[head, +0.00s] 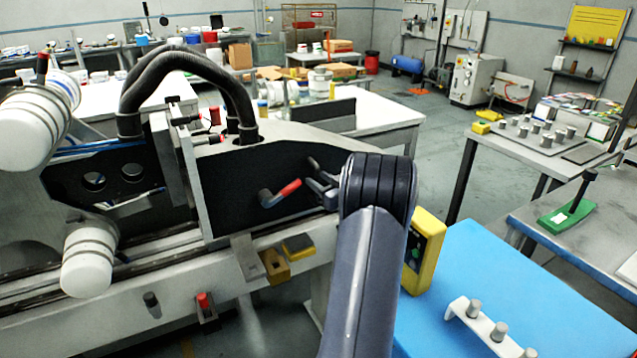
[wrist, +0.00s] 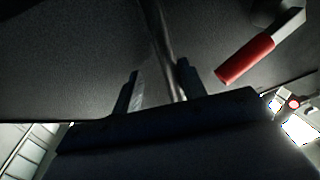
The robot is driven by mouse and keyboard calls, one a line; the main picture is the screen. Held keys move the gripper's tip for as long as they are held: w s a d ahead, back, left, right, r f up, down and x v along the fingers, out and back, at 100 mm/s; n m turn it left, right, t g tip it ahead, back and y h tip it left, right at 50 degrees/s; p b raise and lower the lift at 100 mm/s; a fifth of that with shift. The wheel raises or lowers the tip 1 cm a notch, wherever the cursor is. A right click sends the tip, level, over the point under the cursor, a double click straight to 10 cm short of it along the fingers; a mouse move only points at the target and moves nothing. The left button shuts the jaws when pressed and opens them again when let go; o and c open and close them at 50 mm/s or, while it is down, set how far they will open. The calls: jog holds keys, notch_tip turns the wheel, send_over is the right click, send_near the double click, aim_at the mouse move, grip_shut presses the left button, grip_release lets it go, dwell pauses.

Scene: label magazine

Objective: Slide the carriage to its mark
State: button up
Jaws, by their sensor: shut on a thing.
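The carriage (head: 235,168) is a large dark block with a pale frame, sitting on a long rail (head: 130,285) in the head view. A lever with a red grip (head: 288,189) sticks out of its dark face; the red grip also shows at the upper right of the wrist view (wrist: 246,59). My gripper (head: 318,186) is at the right part of that face, right of the lever. In the wrist view my fingers (wrist: 158,88) are on either side of a thin metal bar (wrist: 165,45) and shut on it. The mark cannot be made out for certain.
A brass block (head: 272,266) and a yellow-topped block (head: 298,246) sit at the rail's front edge, below the carriage. A red-topped knob (head: 204,300) is lower left. A yellow box (head: 424,250) and a blue-topped table (head: 500,280) are right of my arm.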

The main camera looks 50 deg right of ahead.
jog(key=shift+s+d, duration=0.1)
jog(key=shift+d, duration=0.1)
send_near(311, 143)
jog(key=w, duration=0.3)
jog(key=w+d+f, duration=0.1)
jog(key=w, duration=0.1)
jog(key=shift+w+p, duration=0.15)
jog(key=shift+p, duration=0.25)
jog(key=shift+a+r, duration=0.1)
jog(key=shift+r, duration=0.4)
jog(key=shift+w, duration=0.1)
